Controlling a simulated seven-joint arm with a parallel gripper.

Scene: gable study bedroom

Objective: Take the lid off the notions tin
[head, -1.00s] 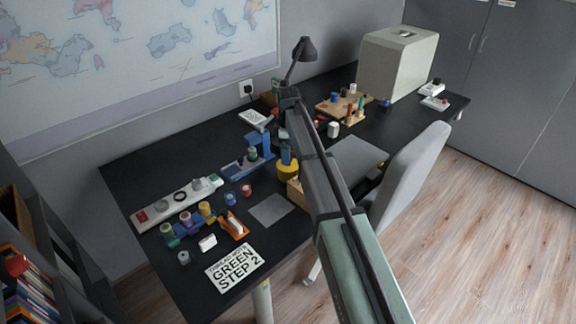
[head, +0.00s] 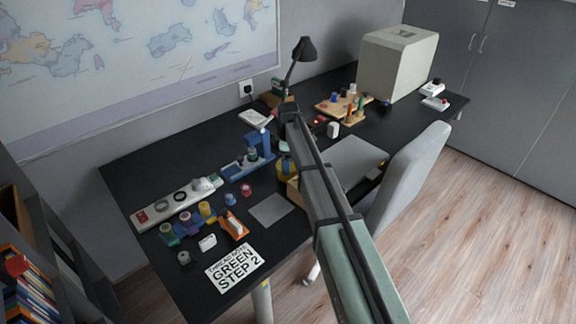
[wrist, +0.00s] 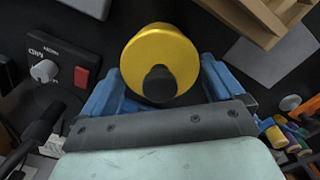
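The notions tin shows in the wrist view as a round yellow lid (wrist: 148,45) with a dark knob (wrist: 160,84) on top. Its sides are hidden below the lid. In the head view the yellow tin (head: 284,166) stands on the desk beside my forearm, partly covered. My gripper (wrist: 162,78) is open, with one blue finger on the left of the knob and one on the right. The knob lies between the fingers in the picture. I cannot tell whether they touch anything.
A blue stand (head: 258,150) is just left of the tin, and a wooden box lies close by. Spools (head: 205,209) and a sign (head: 236,267) occupy the desk's near left.

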